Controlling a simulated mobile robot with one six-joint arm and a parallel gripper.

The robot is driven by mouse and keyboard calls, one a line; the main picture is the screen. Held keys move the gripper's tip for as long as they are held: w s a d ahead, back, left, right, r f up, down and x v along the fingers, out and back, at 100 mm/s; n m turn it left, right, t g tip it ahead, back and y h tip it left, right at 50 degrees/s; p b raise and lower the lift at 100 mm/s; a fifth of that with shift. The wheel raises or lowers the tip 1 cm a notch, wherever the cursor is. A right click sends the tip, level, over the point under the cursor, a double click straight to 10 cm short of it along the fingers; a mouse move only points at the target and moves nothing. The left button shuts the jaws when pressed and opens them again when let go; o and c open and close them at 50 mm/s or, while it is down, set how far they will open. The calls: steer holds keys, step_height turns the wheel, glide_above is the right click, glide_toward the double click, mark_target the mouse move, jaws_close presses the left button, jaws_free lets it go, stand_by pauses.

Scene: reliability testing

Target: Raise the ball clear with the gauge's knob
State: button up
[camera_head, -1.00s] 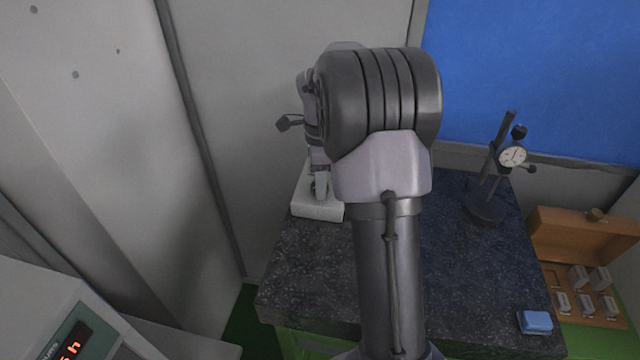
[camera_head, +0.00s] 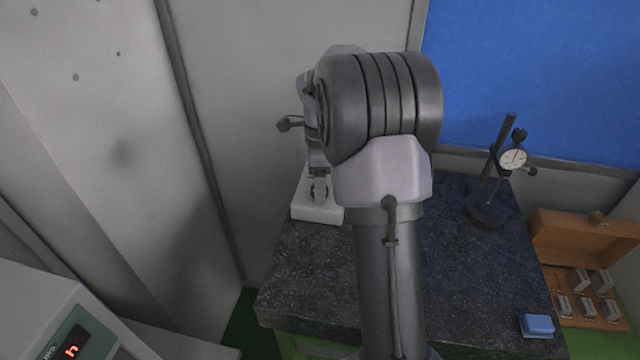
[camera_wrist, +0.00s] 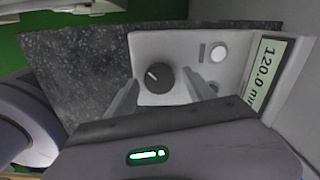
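In the wrist view the gauge is a pale box with a black round knob (camera_wrist: 156,79) bearing a white pointer line. Its display (camera_wrist: 264,78) reads 120.0 mm. My gripper (camera_wrist: 160,76) is open, with one finger to each side of the knob and a gap visible on both sides. In the head view the gauge's white body (camera_head: 316,213) stands at the back left of the dark stone table, largely behind my arm and gripper. I cannot make out the ball in either view.
A dial indicator on a stand (camera_head: 486,212) stands at the table's back right. A blue block (camera_head: 536,324) lies at the front right, near an open wooden case (camera_head: 570,240) of small metal blocks. A wall rises close behind the gauge. The stone table (camera_head: 300,285) is clear in front.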

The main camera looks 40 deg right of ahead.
step_height(320, 180, up, 17)
steer(key=p, duration=0.4)
steer(key=shift+r+p, duration=0.2)
steer(key=shift+p, duration=0.1)
steer(key=s+a+f+n+t+b, duration=0.1)
steer(key=s+a+f+n+b, duration=0.3)
steer(key=a, duration=0.3)
steer(key=s+a+f+n+t+b, duration=0.1)
steer(key=s+a+f+n+b, duration=0.1)
steer(key=s+a+n+b, duration=0.3)
steer(key=s+a+f+n+t+b, duration=0.25)
steer(key=a+n+b, duration=0.2)
steer(key=a, duration=0.35)
steer(key=s+a+f+n+y+b, duration=0.1)
steer(key=s+a+f+n+b, duration=0.2)
steer(key=s+f, duration=0.2)
steer(key=s+a+f+n+t+y+b, duration=0.1)
steer(key=s+a+f+n+b, duration=0.2)
steer(key=f, duration=0.5)
steer(key=s+a+n, duration=0.1)
steer(key=s, duration=0.1)
steer(key=shift+s+a+b, duration=0.15)
steer(key=shift+s+b, duration=0.15)
steer(key=shift+b, duration=0.05)
